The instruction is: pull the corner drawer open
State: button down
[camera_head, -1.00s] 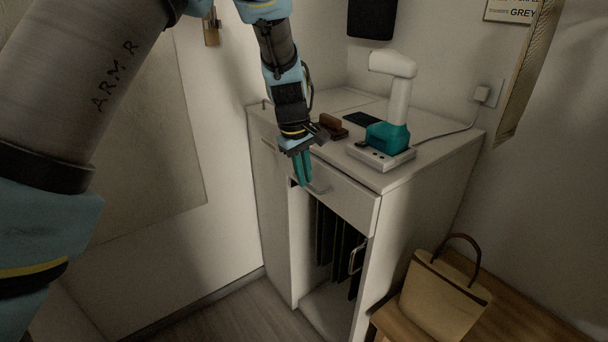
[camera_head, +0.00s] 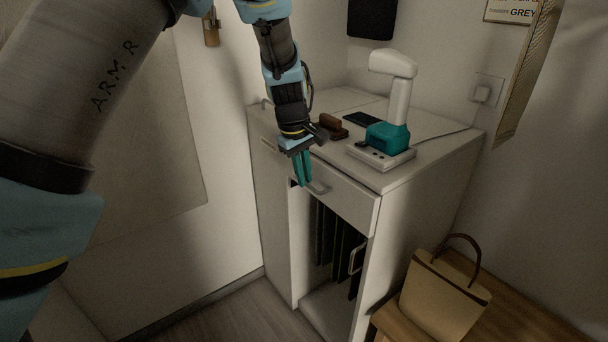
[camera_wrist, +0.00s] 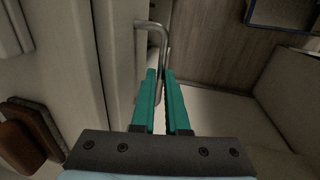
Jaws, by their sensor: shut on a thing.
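The corner drawer (camera_head: 346,198) is the white front at the top of the white cabinet, above an open compartment. Its metal bar handle (camera_head: 319,188) also shows in the wrist view (camera_wrist: 151,25). My gripper (camera_head: 304,183) is at the drawer front with its teal fingers shut on the handle. In the wrist view, my gripper (camera_wrist: 162,75) has its fingertips around one end of the bar. The fingers hide part of the handle. In the head view I cannot tell whether the drawer front stands out from the cabinet.
On the cabinet top (camera_head: 440,150) stand a white and teal device (camera_head: 390,135), a brown block (camera_head: 332,126) and a dark flat item (camera_head: 360,120). Dark upright items fill the compartment below. A tan bag (camera_head: 440,295) sits on a wooden bench (camera_head: 510,315) at the right.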

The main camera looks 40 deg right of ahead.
jog(key=w+a+b, duration=0.1)
jog(key=a+b, duration=0.2)
jog(key=a, duration=1.7)
jog(key=shift+w, duration=0.1)
jog(key=c, duration=0.9)
grip_release()
jog(key=r, duration=0.3)
jog(key=a+r, duration=0.1)
jog(key=r, duration=0.3)
jog(key=a+r, duration=0.1)
jog(key=r, duration=0.2)
jog(key=shift+r+p, duration=0.3)
jog(key=shift+r, duration=0.05)
jog(key=a+f+p, duration=0.1)
jog(key=a, duration=0.8)
jog(key=w+a+f+t+y, duration=0.1)
jog(key=a+f, duration=0.1)
jog(key=a, duration=0.6)
jog(key=w+a+f+y+p, duration=0.1)
jog(key=a, duration=0.8)
jog(key=shift+w+a+f+m+t+p, duration=0.15)
jog(key=shift+a+f+m+t+p, duration=0.15)
jog(key=shift+a+f+t, duration=0.1)
